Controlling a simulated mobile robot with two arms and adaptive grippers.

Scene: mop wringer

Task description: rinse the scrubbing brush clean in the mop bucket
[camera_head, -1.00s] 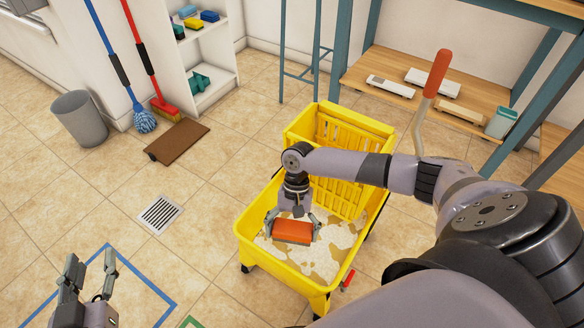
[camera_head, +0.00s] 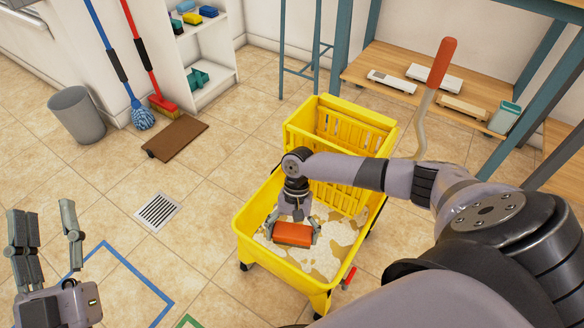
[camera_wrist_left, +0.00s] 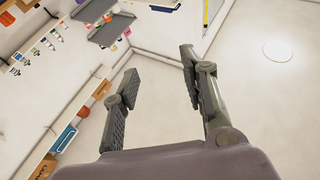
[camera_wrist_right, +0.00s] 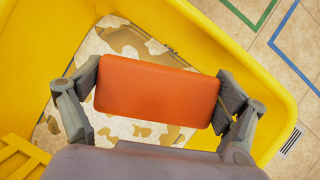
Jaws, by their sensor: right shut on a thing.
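The yellow mop bucket (camera_head: 262,258) stands on the tiled floor with foamy, brown-patched water (camera_head: 335,240) inside. Its slatted wringer (camera_head: 340,135) is at the far end, with a red-tipped handle (camera_head: 442,62) rising at the right. My right gripper (camera_head: 293,234) reaches down inside the bucket and is shut on the orange-red scrubbing brush, which also shows in the right wrist view (camera_wrist_right: 157,92). The brush is level, low over or at the water; its underside is hidden. My left gripper (camera_head: 45,235) is open and empty, raised at the left away from the bucket.
A grey bin (camera_head: 77,115), a blue mop (camera_head: 142,118), a red broom (camera_head: 162,104) and a brown mat (camera_head: 175,141) are at the far left. A floor drain (camera_head: 158,211) lies left of the bucket. A wooden shelf (camera_head: 400,92) stands behind.

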